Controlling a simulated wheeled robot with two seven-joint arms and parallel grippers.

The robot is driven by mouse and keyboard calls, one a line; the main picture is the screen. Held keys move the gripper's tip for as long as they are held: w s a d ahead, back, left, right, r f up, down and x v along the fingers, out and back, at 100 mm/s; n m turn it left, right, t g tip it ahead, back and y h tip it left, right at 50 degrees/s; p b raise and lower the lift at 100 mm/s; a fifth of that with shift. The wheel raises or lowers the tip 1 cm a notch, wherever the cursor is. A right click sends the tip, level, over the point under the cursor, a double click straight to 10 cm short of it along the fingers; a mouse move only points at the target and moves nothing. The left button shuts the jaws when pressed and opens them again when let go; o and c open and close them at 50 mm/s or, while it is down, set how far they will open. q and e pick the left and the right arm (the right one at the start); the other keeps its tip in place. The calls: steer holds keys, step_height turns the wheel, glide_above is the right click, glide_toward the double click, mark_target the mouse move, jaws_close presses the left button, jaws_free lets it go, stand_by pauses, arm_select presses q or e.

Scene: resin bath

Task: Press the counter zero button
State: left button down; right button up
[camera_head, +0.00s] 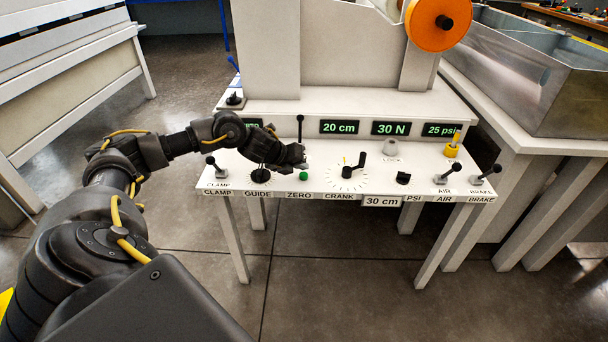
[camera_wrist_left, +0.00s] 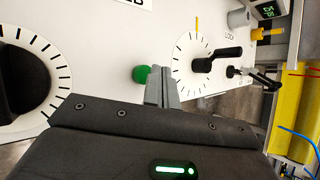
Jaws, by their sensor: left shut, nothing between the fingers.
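The green zero button (camera_head: 304,176) sits near the front edge of the white control panel, just above the ZERO label. My left gripper (camera_head: 303,164) is over the panel, right behind the button in the head view. In the left wrist view the green button (camera_wrist_left: 141,75) is just left of the tips of my left gripper (camera_wrist_left: 161,86). The fingers are shut and empty. I cannot tell whether they touch the button. My right gripper is in neither view.
An upright black lever (camera_head: 300,126) stands behind. Clamp, air and brake levers line the panel. A metal tank (camera_head: 540,85) is at right.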

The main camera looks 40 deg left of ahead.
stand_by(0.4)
arm_select(q)
steer(key=shift+f, duration=0.4)
steer(key=shift+s+f+b, duration=0.1)
steer(key=shift+f+b, duration=0.6)
stand_by(1.2)
steer(key=shift+r, duration=0.15)
steer(key=shift+r+p, duration=0.9)
steer(key=shift+p, duration=0.05)
steer(key=shift+r, duration=0.1)
